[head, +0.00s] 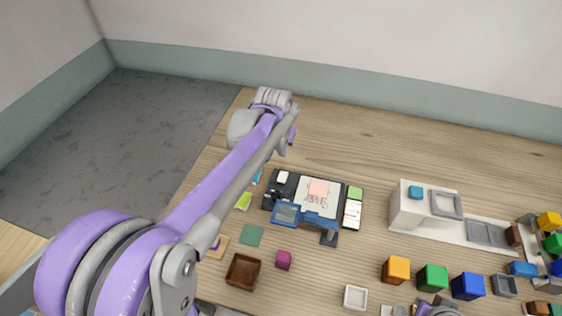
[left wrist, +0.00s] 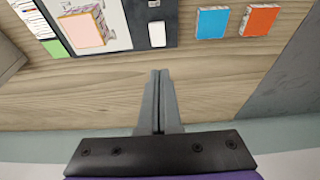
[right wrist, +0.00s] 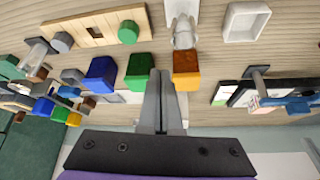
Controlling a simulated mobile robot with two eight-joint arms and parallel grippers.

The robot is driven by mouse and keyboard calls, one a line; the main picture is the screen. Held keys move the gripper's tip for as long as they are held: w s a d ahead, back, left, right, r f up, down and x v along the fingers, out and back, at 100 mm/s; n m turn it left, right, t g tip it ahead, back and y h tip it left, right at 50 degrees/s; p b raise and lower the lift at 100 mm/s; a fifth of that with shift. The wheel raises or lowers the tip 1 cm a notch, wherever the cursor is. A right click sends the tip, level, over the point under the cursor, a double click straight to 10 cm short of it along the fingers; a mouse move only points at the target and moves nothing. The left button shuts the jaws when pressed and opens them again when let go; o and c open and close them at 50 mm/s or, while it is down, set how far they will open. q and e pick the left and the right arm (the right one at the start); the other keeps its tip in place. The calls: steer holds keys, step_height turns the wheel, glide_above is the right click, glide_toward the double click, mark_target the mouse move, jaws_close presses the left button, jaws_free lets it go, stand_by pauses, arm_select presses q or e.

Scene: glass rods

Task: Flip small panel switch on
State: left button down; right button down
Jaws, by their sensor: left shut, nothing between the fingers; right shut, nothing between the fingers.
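A dark board (head: 275,204) lies left of the table's middle in the head view. A small white rounded block, probably the switch (left wrist: 157,34), sits at its edge in the left wrist view. It also shows as a white patch in the head view (head: 283,177). Whether it is on or off I cannot tell. My left gripper (left wrist: 160,74) is shut and empty, its tips apart from the switch, over bare wood beside the board's edge. My right gripper (right wrist: 160,74) is shut and empty near a green cube (right wrist: 138,64).
Blue (left wrist: 212,22) and orange (left wrist: 259,20) tiles lie beside the board. A white sheet with a pink block (head: 318,188) and a blue frame (head: 286,213) rest on it. Orange, green and blue cubes (head: 468,286) stand at front right. The wood behind the board is clear.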

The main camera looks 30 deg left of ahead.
arm_select(q)
steer(key=shift+w+v, duration=0.2)
steer(key=shift+v, duration=0.75)
steer(key=shift+w+v, duration=0.15)
steer(key=shift+v, duration=0.8)
steer(key=shift+a+r, duration=0.15)
steer(key=shift+m+t, duration=0.6)
steer(key=s+d, duration=0.2)
steer(key=s, duration=0.1)
steer(key=s+d+f, duration=0.1)
steer(key=s+d, duration=0.1)
steer(key=s, duration=0.1)
steer(key=s+d+f, duration=0.1)
steer(key=s+d, duration=0.1)
steer(key=s, duration=0.2)
steer(key=shift+f, duration=0.1)
steer(key=s+d+f+m+t, duration=0.1)
steer(key=s+d+f, duration=0.3)
steer(key=s, duration=0.6)
step_height(320, 180, down, 2)
steer(key=shift+f+h, duration=0.15)
steer(key=shift+h, duration=0.25)
